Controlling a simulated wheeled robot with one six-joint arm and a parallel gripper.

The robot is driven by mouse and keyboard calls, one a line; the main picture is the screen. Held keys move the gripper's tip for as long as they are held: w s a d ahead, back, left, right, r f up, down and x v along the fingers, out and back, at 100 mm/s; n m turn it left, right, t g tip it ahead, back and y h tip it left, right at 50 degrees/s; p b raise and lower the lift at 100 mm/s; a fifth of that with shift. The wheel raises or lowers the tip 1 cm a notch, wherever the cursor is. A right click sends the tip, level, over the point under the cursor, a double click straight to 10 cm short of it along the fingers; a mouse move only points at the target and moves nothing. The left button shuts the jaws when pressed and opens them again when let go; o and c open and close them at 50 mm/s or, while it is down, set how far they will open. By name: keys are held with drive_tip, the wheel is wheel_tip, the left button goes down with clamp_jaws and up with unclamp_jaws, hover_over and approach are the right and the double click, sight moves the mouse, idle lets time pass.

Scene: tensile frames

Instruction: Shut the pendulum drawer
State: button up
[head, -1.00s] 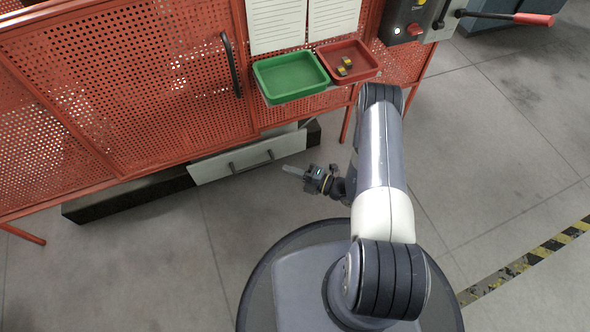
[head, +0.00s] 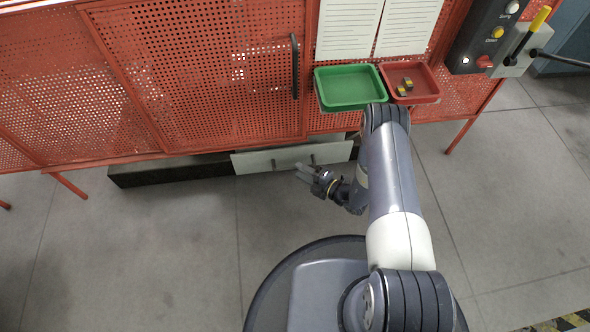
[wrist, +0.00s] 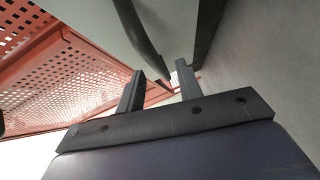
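My gripper (head: 300,170) is in front of the drawer's middle-right part, near the right handle. In the wrist view the pale drawer front (wrist: 175,22) fills the top, with a dark handle (wrist: 135,30) running down towards the fingers. My gripper's fingers (wrist: 160,78) are apart with nothing clearly between them. Whether they touch the handle cannot be told.
The red mesh cabinet (head: 200,80) rises above the drawer. A green tray (head: 350,105) and a red tray (head: 428,88) with small blocks jut out above my arm. A control box (head: 485,38) with a yellow-tipped lever is at upper right. The floor at left is clear.

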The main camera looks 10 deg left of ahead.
drive_tip(key=shift+b+x, duration=0.4)
drive_tip(key=shift+x, duration=1.4)
drive_tip(key=shift+c, duration=0.5)
clamp_jaws()
